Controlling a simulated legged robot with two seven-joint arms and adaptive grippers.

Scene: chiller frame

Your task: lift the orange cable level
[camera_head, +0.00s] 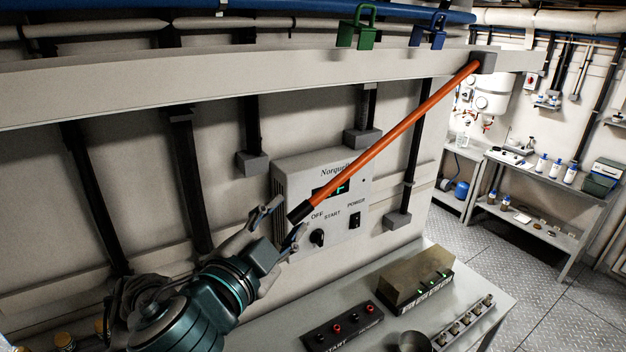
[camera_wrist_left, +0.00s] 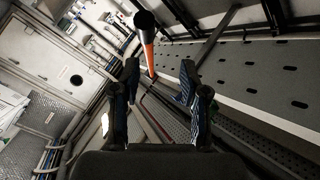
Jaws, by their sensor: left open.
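An orange cable (camera_head: 390,137) with a black end (camera_head: 299,212) hangs at a slant in the head view. Its upper right end meets a grey block (camera_head: 484,61) on the pale beam, and its black end is the low one. My left gripper (camera_head: 282,222) is open just below and left of the black end, with no contact that I can make out. In the left wrist view the orange cable (camera_wrist_left: 149,57) and its black tip (camera_wrist_left: 145,22) show beyond and above the open fingers (camera_wrist_left: 160,80). My right gripper is not in view.
A control box (camera_head: 322,195) with knobs is on the wall behind the cable's low end. A grey bench (camera_head: 285,325) below holds a button panel (camera_head: 342,325) and a boxy device (camera_head: 415,279). Green (camera_head: 357,30) and blue (camera_head: 431,32) clamps sit on the beam. Floor is free at right.

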